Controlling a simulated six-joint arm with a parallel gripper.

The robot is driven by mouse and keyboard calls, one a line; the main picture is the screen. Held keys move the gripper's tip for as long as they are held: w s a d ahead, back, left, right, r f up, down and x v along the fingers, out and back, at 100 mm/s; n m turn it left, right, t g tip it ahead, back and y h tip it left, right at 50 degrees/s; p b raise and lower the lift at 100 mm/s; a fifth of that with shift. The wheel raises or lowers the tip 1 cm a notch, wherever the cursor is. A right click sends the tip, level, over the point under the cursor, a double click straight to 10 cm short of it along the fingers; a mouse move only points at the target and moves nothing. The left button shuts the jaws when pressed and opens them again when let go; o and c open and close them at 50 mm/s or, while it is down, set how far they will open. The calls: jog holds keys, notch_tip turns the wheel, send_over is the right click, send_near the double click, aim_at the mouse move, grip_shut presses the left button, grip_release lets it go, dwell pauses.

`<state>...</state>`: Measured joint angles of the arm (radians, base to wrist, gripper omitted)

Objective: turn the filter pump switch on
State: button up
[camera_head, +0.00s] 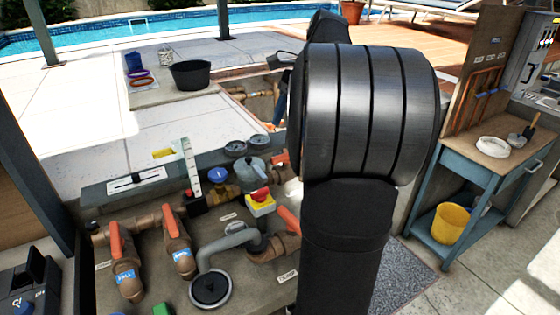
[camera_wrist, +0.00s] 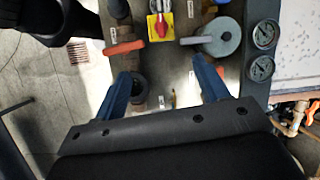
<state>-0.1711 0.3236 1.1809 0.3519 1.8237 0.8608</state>
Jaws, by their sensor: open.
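A yellow box with a red rotary knob (camera_head: 260,200) stands among the pipework in the head view. This red and yellow switch also shows at the top of the wrist view (camera_wrist: 160,24). I cannot read a label that names it as the filter pump switch. My gripper (camera_wrist: 165,85) is open and empty, its two blue fingers apart. In the wrist view the switch lies beyond the fingertips, nearly in line with the gap and not touched. In the head view my dark arm hides most of the gripper.
Orange-handled valves (camera_head: 117,245) and a grey filter lid (camera_head: 250,172) crowd the switch. An orange handle (camera_wrist: 124,47) lies near the left finger in the wrist view. Two gauges (camera_wrist: 263,52) are at the right. A blue workbench (camera_head: 487,165) stands at the right.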

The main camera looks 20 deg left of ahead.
aim_at(259, 190)
jog(key=s+a+n+t+h, duration=0.35)
jog(key=s+a+n, duration=0.2)
jog(key=n, duration=1.05)
jog(key=shift+g, duration=0.35)
jog(key=f, duration=1.1)
jog(key=a+f, duration=0.1)
jog(key=f, duration=0.4)
jog(key=shift+w+f, duration=0.15)
jog(key=shift+w, duration=0.15)
jog(key=shift+c, duration=0.5)
jog(key=c, duration=0.9)
